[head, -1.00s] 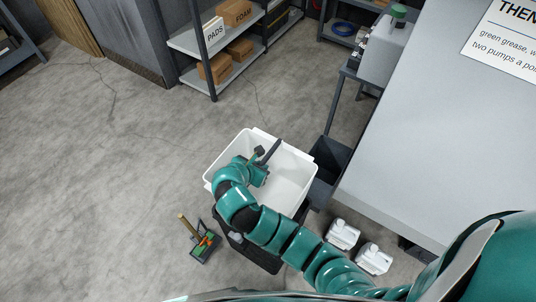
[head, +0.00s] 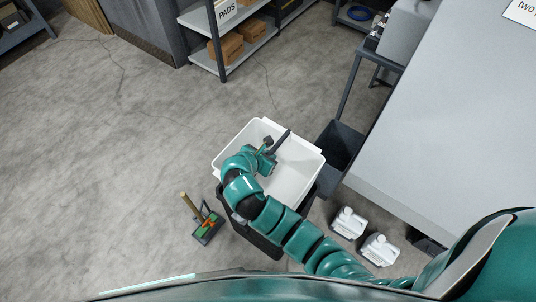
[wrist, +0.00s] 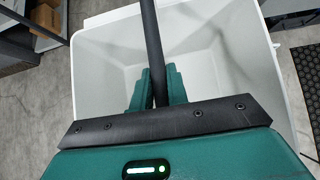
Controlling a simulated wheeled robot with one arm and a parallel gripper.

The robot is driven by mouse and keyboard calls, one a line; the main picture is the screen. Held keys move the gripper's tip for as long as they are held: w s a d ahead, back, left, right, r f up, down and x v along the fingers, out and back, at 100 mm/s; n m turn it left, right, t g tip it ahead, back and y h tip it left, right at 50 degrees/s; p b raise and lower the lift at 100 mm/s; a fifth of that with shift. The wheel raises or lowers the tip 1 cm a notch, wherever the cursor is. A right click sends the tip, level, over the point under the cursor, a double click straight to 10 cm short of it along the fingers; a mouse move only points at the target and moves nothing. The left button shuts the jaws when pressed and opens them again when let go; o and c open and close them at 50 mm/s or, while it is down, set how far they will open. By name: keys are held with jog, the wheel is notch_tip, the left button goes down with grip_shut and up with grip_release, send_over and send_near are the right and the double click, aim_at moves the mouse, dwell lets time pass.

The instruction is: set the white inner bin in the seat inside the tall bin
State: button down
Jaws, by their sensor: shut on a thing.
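The white inner bin (head: 298,178) is open-topped and hangs or rests over the dark tall bin (head: 262,243), whose lower front shows beneath it. I cannot tell whether the white bin is down in the seat, which is hidden under it. My gripper (head: 267,158) is over the white bin's opening, shut on a dark bar (head: 283,141) that runs across the opening like a handle. In the wrist view the bar (wrist: 151,45) stands between the fingers of my gripper (wrist: 158,88), with the white bin's walls (wrist: 245,60) around them.
A second dark bin (head: 341,148) stands close at the right, by the grey table (head: 450,110). White jugs (head: 348,223) stand on the floor at lower right. A dustpan with a brush (head: 206,228) lies at left. A shelf (head: 225,45) stands behind.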

aim_at(269, 183)
jog(key=shift+f+b, duration=8.5)
jog(key=shift+f, duration=1.1)
jog(key=shift+s+f+p, duration=0.1)
jog(key=shift+s+p, duration=0.1)
jog(key=shift+p, duration=0.4)
jog(key=shift+a+f, duration=0.1)
jog(key=shift+f, duration=0.55)
jog(key=shift+f+p, duration=0.7)
jog(key=c, duration=1.3)
grip_release()
jog(key=p+v, duration=0.4)
jog(key=v, duration=1.3)
jog(key=shift+s, duration=0.2)
